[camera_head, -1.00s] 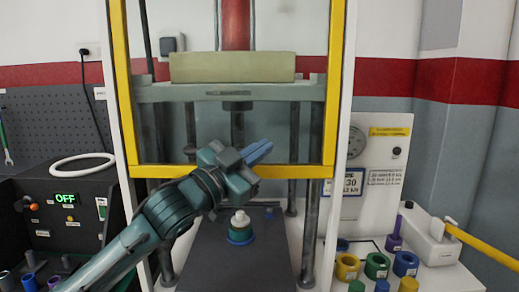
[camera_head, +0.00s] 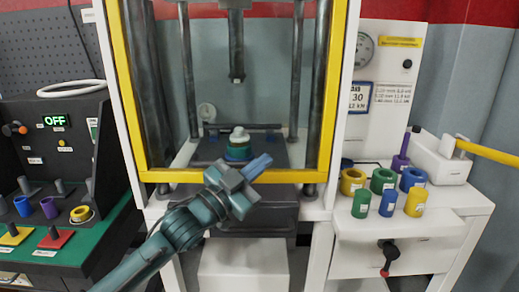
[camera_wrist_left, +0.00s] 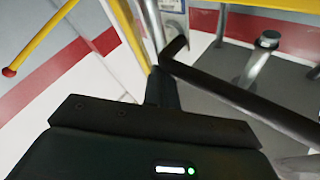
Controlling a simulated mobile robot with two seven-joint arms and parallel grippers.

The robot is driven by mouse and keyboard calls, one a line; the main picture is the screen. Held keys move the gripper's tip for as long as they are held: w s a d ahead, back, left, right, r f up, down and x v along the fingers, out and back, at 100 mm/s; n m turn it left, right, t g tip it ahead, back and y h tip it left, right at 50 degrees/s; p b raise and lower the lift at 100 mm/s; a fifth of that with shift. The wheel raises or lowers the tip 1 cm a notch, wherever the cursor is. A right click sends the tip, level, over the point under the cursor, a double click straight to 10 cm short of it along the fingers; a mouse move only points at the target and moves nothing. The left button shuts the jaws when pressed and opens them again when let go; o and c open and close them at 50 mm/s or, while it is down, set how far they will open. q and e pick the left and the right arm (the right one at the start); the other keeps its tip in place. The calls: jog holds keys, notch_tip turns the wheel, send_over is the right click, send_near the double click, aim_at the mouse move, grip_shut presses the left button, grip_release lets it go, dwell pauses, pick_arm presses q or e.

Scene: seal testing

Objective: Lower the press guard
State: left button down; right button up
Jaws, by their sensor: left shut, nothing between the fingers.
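The press guard (camera_head: 325,95) is a clear panel in a yellow frame on the front of the white press. Its lower bar (camera_head: 185,176) is down near the front edge of the press bed. Behind the panel, a white-topped green and blue part (camera_head: 238,145) stands upright on the bed under the ram (camera_head: 237,65). My left gripper (camera_head: 257,167) is shut and empty, with its blue fingers overlapping the lower bar. Whether they touch the bar, I cannot tell. The wrist view shows the dark gripper body (camera_wrist_left: 140,140); contact is unclear there too. My right gripper is not in view.
A white stand (camera_head: 450,205) at right carries several coloured rings and a yellow lever (camera_head: 487,149). A dial gauge (camera_head: 363,50) is beside the guard.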

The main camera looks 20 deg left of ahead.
pick_arm(q)
notch_tip(320, 180, down, 3)
jog(key=shift+r+b, duration=0.1)
jog(key=shift+b, duration=0.3)
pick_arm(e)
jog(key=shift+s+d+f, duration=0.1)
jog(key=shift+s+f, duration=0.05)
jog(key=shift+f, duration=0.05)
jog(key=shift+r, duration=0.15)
